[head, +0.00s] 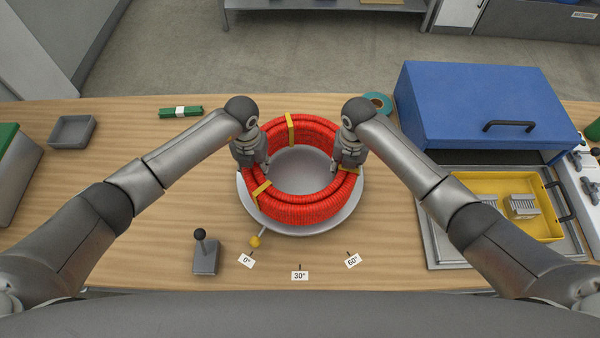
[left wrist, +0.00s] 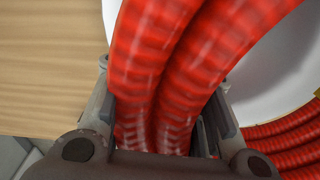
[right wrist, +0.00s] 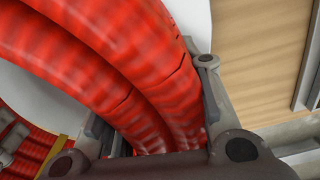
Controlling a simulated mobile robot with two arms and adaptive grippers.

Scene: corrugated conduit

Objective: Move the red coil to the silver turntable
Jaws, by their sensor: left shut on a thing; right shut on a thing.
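The red coil (head: 300,213) of corrugated conduit, bound with yellow ties, is on the silver turntable (head: 353,203) in the middle of the table. The turntable's rim shows around the coil's front and sides. My left gripper (head: 252,165) is shut on the coil's left side; in the left wrist view its fingers straddle the red conduit (left wrist: 170,70). My right gripper (head: 346,163) is shut on the coil's right side; in the right wrist view its fingers straddle the conduit (right wrist: 120,75). Whether the coil's underside touches the turntable everywhere is hidden.
Angle labels 0° (head: 247,260), 30° (head: 300,275) and 60° (head: 352,261) lie in front. A yellow-knobbed handle (head: 255,241) points near 0°. A joystick (head: 204,254) stands front left. A blue box (head: 488,105) and yellow tray (head: 480,222) are right. A grey tray (head: 72,131) is left.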

